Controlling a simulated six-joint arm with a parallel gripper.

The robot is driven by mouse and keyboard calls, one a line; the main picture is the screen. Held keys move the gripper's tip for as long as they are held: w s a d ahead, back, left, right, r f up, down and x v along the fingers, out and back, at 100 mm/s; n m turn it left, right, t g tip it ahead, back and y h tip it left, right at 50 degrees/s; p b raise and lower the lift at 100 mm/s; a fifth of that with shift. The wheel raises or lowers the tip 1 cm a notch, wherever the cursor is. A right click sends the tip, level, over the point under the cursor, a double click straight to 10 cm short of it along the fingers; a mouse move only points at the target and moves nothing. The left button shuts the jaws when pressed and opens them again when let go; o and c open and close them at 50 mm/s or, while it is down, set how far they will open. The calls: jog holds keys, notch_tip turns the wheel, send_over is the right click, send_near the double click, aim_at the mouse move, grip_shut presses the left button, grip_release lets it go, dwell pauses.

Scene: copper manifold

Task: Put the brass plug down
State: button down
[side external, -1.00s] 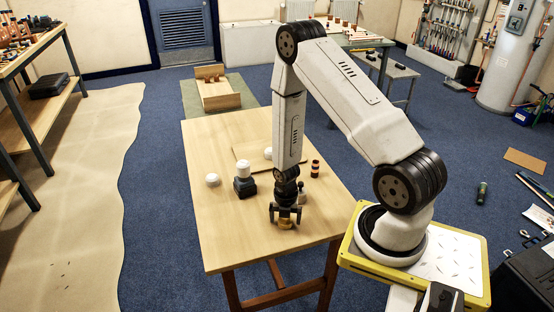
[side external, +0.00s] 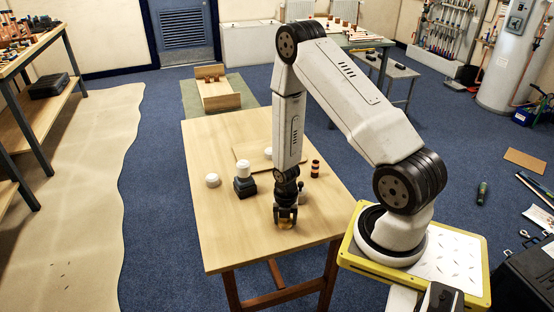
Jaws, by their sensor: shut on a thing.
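The brass plug (side external: 286,223) is a small gold-coloured piece low over the front part of the wooden table (side external: 225,245). My gripper (side external: 286,214) points straight down and is shut on the brass plug from above. The plug's upper part is hidden by the fingers. It appears at or very close to the table top; I cannot tell whether it touches.
A dark block with a white top (side external: 244,184) and a white round piece (side external: 212,180) stand to the left. A black and orange cylinder (side external: 315,168) stands behind right. The table's front left is clear.

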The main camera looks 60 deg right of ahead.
jog(key=shift+r, duration=0.15)
jog(key=shift+r, duration=4.9)
jog(key=s+d+f+m, duration=0.1)
jog(key=s+d+m, duration=0.6)
jog(key=s+d, duration=0.5)
jog(key=shift+s+d+f, duration=0.4)
jog(key=shift+f, duration=0.15)
jog(key=shift+f, duration=2.05)
